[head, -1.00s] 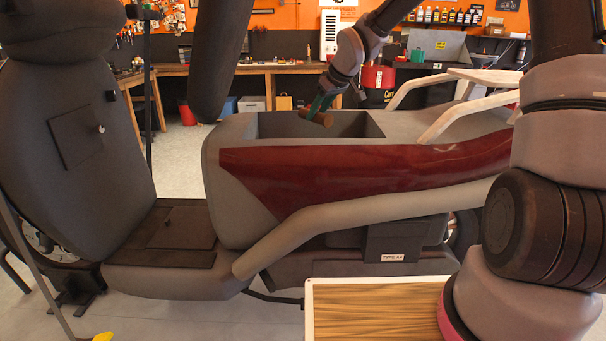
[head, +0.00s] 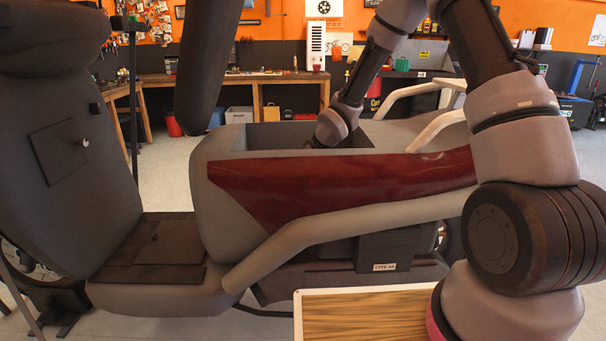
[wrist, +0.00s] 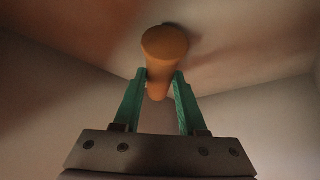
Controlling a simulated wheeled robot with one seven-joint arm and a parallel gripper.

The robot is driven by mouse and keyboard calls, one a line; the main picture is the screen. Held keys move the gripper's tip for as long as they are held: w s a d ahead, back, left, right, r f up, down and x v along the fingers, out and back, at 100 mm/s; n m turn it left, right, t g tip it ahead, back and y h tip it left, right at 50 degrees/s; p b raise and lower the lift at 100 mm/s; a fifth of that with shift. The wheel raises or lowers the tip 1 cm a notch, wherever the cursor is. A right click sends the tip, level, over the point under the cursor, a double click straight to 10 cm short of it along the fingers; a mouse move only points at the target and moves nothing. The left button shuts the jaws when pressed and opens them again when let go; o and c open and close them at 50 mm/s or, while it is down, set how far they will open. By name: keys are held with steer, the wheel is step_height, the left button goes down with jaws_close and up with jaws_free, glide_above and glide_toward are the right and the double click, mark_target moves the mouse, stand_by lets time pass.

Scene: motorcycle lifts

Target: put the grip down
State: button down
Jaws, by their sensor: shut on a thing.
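The grip (wrist: 164,45) is an orange-brown, rounded cylinder in the wrist view. My gripper (wrist: 161,76) has its two green fingers on either side of it and is shut on it. Pale walls surround the grip in the wrist view, and its far end is at or close to a pale surface with a dark shadow beside it; I cannot tell if they touch. In the head view my wrist reaches down into the open box-like recess (head: 240,141) in the grey and dark red motorcycle body (head: 340,188). The fingers and the grip are hidden there.
A dark upright seat-like part (head: 65,150) stands at the left. A wooden-topped surface with a white rim (head: 298,315) is at the front, beside my arm. Pale curved rails (head: 415,92) rise right of the recess. A workbench (head: 255,78) lines the back wall.

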steer(key=shift+f, duration=0.3)
steer(key=shift+f, duration=0.1)
steer(key=shift+c, duration=2.2)
jaws_free()
steer(key=v, duration=0.7)
steer(key=shift+s+d+r, duration=0.1)
steer(key=shift+r, duration=0.25)
